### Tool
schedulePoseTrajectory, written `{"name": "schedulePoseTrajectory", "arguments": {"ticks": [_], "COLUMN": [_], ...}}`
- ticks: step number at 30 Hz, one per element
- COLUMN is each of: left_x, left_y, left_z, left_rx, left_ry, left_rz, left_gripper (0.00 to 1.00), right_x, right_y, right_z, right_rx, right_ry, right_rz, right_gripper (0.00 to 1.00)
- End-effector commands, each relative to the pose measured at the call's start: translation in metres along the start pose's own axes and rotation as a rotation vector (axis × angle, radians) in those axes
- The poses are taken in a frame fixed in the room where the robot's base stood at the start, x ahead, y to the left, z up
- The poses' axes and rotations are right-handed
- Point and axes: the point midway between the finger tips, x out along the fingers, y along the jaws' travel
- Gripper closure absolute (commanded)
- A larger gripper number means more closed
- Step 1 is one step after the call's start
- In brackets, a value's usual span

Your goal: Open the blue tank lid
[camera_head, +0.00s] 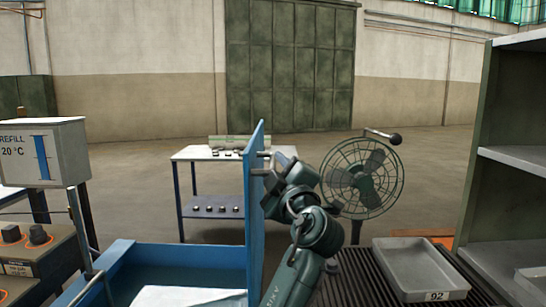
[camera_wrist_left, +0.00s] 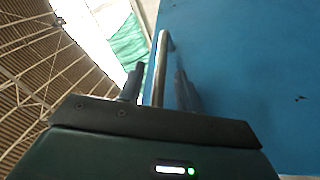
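The blue tank (camera_head: 110,268) stands at the lower left of the head view, with pale water or a white slab showing inside. Its blue lid (camera_head: 256,205) stands about upright, nearly edge-on; its flat face also fills the right of the left wrist view (camera_wrist_left: 250,70). My left gripper (camera_head: 264,163) is at the upper right side of the lid. In the left wrist view the metal handle bar (camera_wrist_left: 161,62) runs between the two fingers of the left gripper (camera_wrist_left: 157,88), with small gaps on both sides. My right gripper is not in view.
A sign box marked REFILL (camera_head: 42,152) and a knobbed panel (camera_head: 25,245) stand at the left. A fan (camera_head: 362,178), a grey tray (camera_head: 420,268) on a slatted surface and a shelf unit (camera_head: 510,200) are at the right. A small table (camera_head: 185,154) stands behind.

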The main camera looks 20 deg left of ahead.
Motion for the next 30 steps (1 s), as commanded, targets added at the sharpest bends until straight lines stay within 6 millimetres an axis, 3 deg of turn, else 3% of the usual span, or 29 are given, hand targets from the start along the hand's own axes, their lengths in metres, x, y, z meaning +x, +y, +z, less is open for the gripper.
{"name": "schedulePoseTrajectory", "arguments": {"ticks": [6,15,28,30], "left_x": [0.02,0.022,0.021,0.021], "left_y": [0.001,-0.001,-0.001,-0.001], "left_z": [0.0,0.001,0.001,0.001], "left_rx": [0.001,0.0,0.0,0.0], "left_ry": [0.0,-0.001,-0.001,-0.001], "left_rz": [0.0,0.0,-0.001,-0.001], "left_gripper": [0.66,0.66,1.0,1.0], "right_x": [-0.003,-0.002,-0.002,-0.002], "right_y": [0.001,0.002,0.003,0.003], "right_z": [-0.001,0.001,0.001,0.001], "right_rx": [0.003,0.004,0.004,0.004], "right_ry": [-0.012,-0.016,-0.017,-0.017], "right_rz": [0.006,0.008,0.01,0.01], "right_gripper": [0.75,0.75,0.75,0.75]}}
